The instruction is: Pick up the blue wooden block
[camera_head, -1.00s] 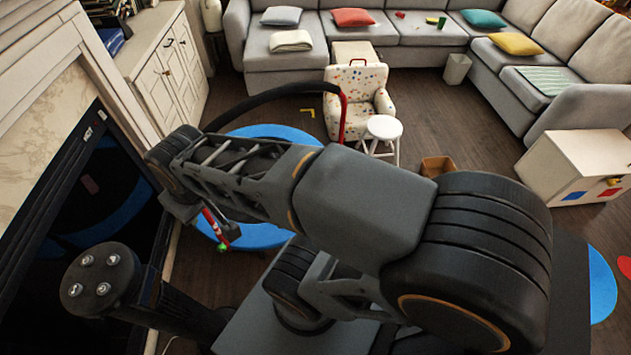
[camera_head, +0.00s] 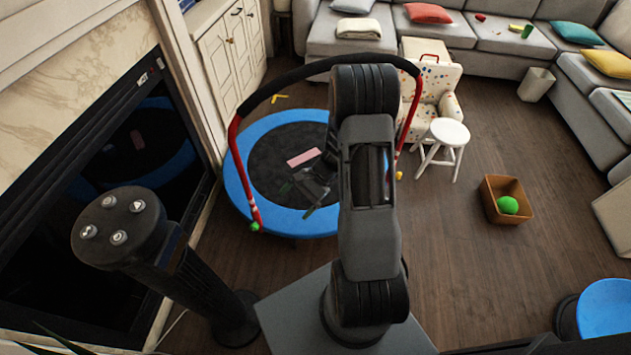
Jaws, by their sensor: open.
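I cannot make out a blue wooden block in the head view. My gripper (camera_head: 314,189) is at the end of my arm, over the blue-rimmed trampoline (camera_head: 245,185). It is small and dark here, its jaws are open, and nothing shows between them. A flat pink piece (camera_head: 303,157) lies on the trampoline's dark mat, just beyond my gripper. My arm hides part of the trampoline's right side.
A brown box (camera_head: 491,205) with a green ball (camera_head: 508,205) stands on the floor at right. A white stool (camera_head: 449,132) and a spotted armchair (camera_head: 437,83) stand behind. A black post (camera_head: 190,270) is at left.

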